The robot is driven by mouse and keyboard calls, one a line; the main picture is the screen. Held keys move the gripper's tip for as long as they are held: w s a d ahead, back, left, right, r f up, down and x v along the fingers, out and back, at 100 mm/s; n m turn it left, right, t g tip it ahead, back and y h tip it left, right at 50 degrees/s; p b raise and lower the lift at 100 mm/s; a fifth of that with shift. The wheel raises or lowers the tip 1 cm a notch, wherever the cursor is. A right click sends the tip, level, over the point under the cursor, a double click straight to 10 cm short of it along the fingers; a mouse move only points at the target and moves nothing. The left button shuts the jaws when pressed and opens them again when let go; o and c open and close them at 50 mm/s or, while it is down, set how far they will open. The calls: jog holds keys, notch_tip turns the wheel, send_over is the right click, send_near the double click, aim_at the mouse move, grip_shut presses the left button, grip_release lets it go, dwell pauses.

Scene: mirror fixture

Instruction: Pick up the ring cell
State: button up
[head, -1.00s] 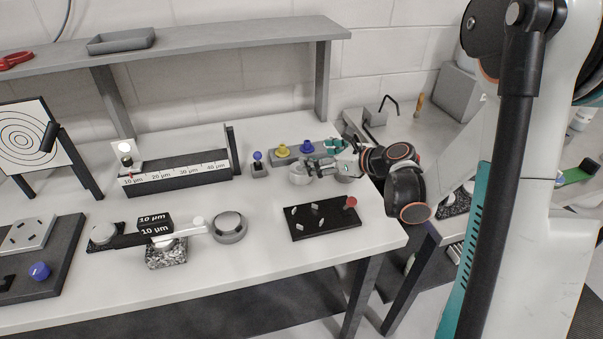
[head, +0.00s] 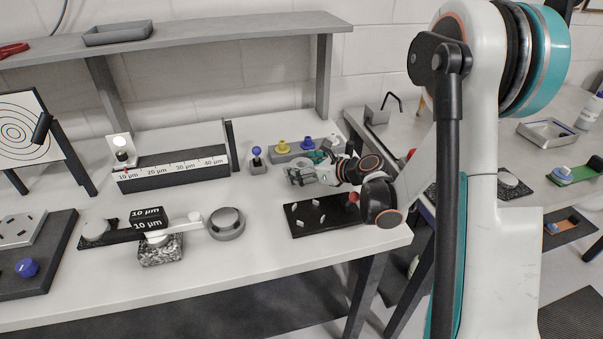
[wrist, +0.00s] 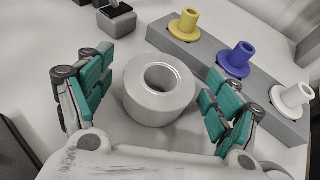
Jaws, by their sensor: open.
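The ring cell, a thick pale grey ring with a round central hole (wrist: 159,98), stands on the white table in the wrist view. My gripper (wrist: 152,93) is open, with teal-padded fingers on the left and right of the ring and a visible gap on each side. In the head view my gripper (head: 312,170) is low over the back right of the table, and its fingers hide most of the ring there.
A grey block (wrist: 205,60) with yellow, blue and white flanged plugs lies close by the right finger. A small blue-knobbed block (head: 257,162) stands left of my gripper. A black plate (head: 318,218) with small pieces lies in front. A round grey dish (head: 226,224) sits further left.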

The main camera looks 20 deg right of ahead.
jog(key=shift+w+a+f, duration=0.1)
jog(key=shift+w+a, duration=0.05)
jog(key=shift+w, duration=0.1)
jog(key=c, duration=1.4)
jog(key=shift+o, duration=0.2)
